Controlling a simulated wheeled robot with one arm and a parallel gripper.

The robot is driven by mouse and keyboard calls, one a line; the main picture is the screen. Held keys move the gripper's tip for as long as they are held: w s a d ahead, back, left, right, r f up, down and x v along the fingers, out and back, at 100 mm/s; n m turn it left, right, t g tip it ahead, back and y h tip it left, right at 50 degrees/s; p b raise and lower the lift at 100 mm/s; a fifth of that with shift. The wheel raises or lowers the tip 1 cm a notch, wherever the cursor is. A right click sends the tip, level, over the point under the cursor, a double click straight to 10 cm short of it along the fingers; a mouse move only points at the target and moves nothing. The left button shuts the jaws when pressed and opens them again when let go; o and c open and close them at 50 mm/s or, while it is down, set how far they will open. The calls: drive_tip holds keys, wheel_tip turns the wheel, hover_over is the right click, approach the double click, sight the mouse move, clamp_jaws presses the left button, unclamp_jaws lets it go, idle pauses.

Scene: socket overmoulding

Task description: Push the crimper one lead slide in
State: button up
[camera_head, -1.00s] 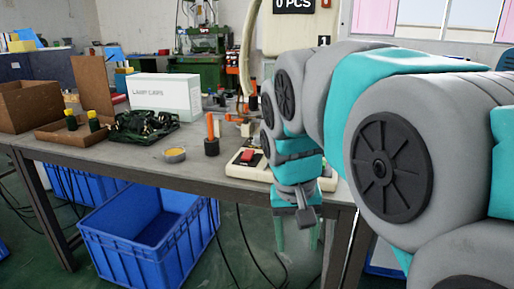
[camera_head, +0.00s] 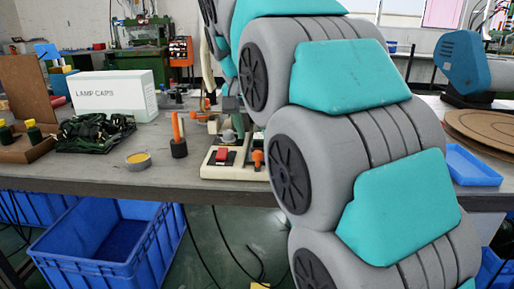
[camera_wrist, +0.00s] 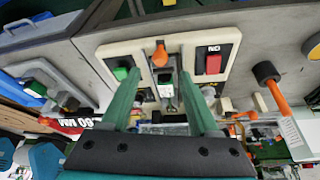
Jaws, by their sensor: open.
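The crimper (camera_head: 212,172) has a cream base at the table's front edge. Its red switch (camera_head: 221,155) and an orange knob (camera_head: 258,158) show in the head view; my arm covers its right side. In the wrist view, the cream base (camera_wrist: 104,48) carries a green button (camera_wrist: 121,73) and a red switch (camera_wrist: 213,64). The orange knob (camera_wrist: 160,55) of what looks like the lead slide lies between them. My gripper (camera_wrist: 160,78) is open, its two green fingers either side of the slide line. The knob shows just beyond the gap; contact cannot be told. The head view hides the fingers.
An orange-handled tool in a black holder (camera_head: 179,148) stands left of the crimper. A yellow-topped dish (camera_head: 138,160), dark green cables (camera_head: 92,134) and a lamp caps box (camera_head: 112,92) lie farther left. A blue tray (camera_head: 470,166) sits right of my arm.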

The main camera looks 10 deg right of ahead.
sight(257, 152)
drive_tip(key=shift+x, duration=3.05)
clamp_jaws()
